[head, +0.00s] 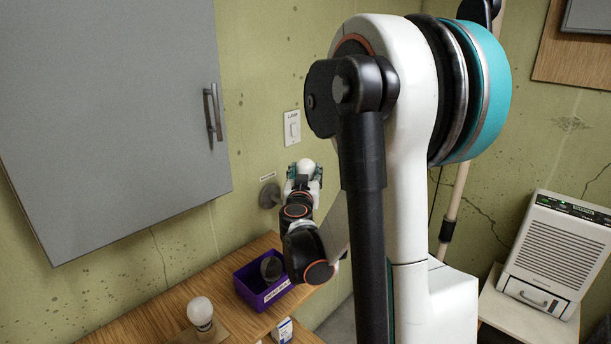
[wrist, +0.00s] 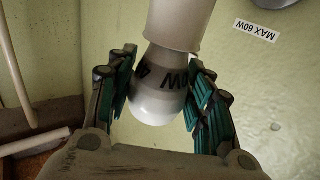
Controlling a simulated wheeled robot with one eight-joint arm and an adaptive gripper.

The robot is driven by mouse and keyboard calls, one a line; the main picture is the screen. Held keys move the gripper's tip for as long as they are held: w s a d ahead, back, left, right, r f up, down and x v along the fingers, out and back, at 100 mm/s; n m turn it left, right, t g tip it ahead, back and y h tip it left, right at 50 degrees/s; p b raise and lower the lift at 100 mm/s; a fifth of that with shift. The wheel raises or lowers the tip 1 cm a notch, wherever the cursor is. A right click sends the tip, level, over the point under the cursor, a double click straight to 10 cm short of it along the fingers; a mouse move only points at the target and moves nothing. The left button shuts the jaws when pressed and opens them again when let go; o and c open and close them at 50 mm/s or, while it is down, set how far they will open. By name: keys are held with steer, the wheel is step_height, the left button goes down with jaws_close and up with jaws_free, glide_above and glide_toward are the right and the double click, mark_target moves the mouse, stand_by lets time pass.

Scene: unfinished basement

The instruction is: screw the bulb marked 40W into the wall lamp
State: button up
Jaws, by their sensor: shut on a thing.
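My gripper (head: 304,178) is up by the wall, its fingers on either side of a white bulb; in the wrist view my gripper (wrist: 160,100) is shut on this bulb (wrist: 158,105). The bulb bears dark print with a W; its number is not fully readable. Its narrow end meets the white cylindrical socket of the wall lamp (wrist: 176,24); I cannot tell how deep it sits. In the head view the lamp's round grey wall mount (head: 268,195) shows left of my gripper. A second bulb (head: 200,312) stands upright on the wooden worktop.
A wall label (wrist: 257,30) reads MAX 60W. A purple bin (head: 247,290) with a dark round thing in it and a small box (head: 283,330) are on the worktop (head: 160,320). A grey cabinet (head: 110,120) hangs left; a light switch (head: 292,127) is above my gripper.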

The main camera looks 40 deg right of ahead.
steer(key=shift+w+a+m+g+h, duration=0.1)
steer(key=shift+w+m+g+h, duration=0.05)
steer(key=shift+m+g+h, duration=0.75)
steer(key=shift+g, duration=0.2)
steer(key=shift+m+g+h+b, duration=0.35)
steer(key=shift+m+g, duration=0.25)
steer(key=shift+g, duration=0.2)
steer(key=shift+m+g+h, duration=0.75)
steer(key=shift+m+g, duration=0.35)
steer(key=shift+g, duration=0.5)
steer(key=o, duration=1.1)
steer(key=shift+d, duration=0.2)
steer(key=shift+a, duration=0.1)
